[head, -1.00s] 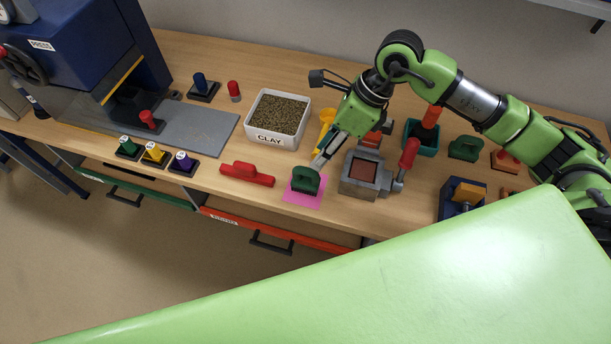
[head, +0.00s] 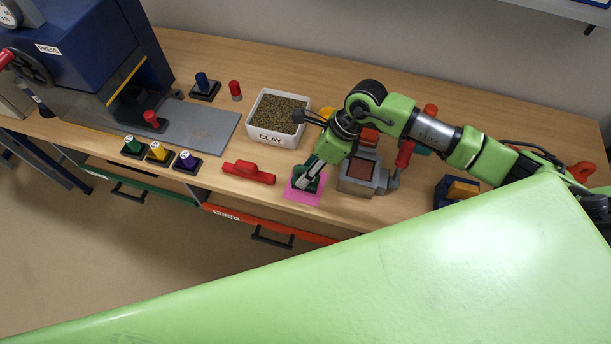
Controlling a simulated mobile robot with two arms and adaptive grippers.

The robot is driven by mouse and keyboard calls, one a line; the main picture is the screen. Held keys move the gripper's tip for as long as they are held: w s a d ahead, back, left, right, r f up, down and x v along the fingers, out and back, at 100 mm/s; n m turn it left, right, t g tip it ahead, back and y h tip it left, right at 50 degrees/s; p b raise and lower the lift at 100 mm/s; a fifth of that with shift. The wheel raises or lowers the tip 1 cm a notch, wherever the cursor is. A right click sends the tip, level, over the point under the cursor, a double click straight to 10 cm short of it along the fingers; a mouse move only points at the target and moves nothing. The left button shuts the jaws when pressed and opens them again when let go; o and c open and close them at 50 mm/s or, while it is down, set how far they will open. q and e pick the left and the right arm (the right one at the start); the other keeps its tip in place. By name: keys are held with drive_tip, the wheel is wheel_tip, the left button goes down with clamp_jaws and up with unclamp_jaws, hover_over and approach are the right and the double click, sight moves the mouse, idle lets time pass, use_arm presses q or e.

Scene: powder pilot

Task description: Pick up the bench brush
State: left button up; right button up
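A long red tool (head: 248,172) with a raised handle lies near the front edge of the bench, and it looks like the bench brush. A dark green handled block (head: 298,186) sits on a pink mat (head: 304,198) to its right. My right gripper (head: 302,184) points down onto the green block, and its fingers cover much of it. I cannot tell whether the fingers are open or closed around its handle. The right gripper is apart from the red tool. My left gripper is not in view.
A white CLAY bin (head: 272,139) stands behind the mat. A grey vise-like mould (head: 362,187) with a red handle is close to its right. A blue press (head: 75,60) and several coloured stamps (head: 157,156) are at the left.

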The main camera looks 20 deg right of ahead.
clamp_jaws()
drive_tip(key=shift+r, duration=0.1)
drive_tip(key=shift+w+r+b, duration=0.1)
drive_tip(key=shift+r+b, duration=0.25)
drive_tip(key=shift+b, duration=0.05)
drive_tip(key=r, duration=0.1)
drive_tip(key=r+b, duration=0.1)
drive_tip(key=shift+s+a+r+b, duration=0.1)
drive_tip(key=shift+s+r+b, duration=0.1)
drive_tip(key=shift+r+b, duration=0.15)
drive_tip(key=s+a+r+b, duration=0.4)
drive_tip(key=s+r, duration=0.5)
drive_tip(key=s, duration=0.3)
drive_tip(key=shift+s+a+r, duration=0.3)
drive_tip(key=shift+s+a, duration=0.1)
drive_tip(key=shift+a, duration=0.1)
